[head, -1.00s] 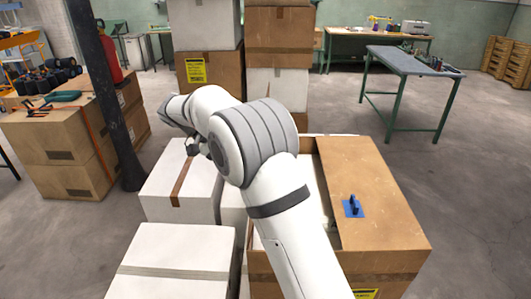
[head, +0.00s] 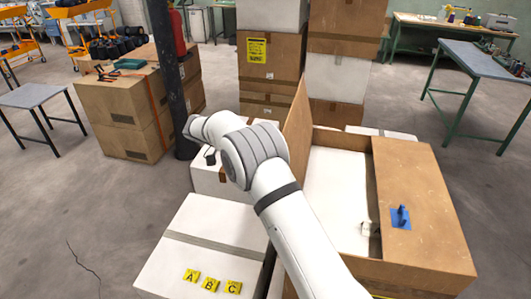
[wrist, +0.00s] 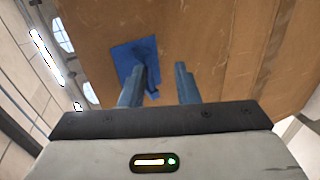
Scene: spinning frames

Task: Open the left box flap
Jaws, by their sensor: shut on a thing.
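The brown cardboard box (head: 400,273) stands at the lower right in the head view. Its left flap (head: 297,118) stands up steeply from the box's left side, partly hidden by my arm. In the wrist view the flap's brown face (wrist: 225,50) fills most of the picture, with a blue patch (wrist: 124,55) and a small blue handle on it. My gripper (wrist: 165,70) is at this handle, jaws closed on it, though the contact is partly hidden by the left finger. The head view does not show the fingers clearly. The right flap (head: 425,175) lies flat, with its own blue handle (head: 401,217).
White material (head: 335,190) shows inside the box opening. White boxes (head: 205,245) stand close on the left, one with yellow A, B, C labels. A dark post (head: 165,75) and stacked boxes (head: 268,70) stand behind. Open floor lies at the far left.

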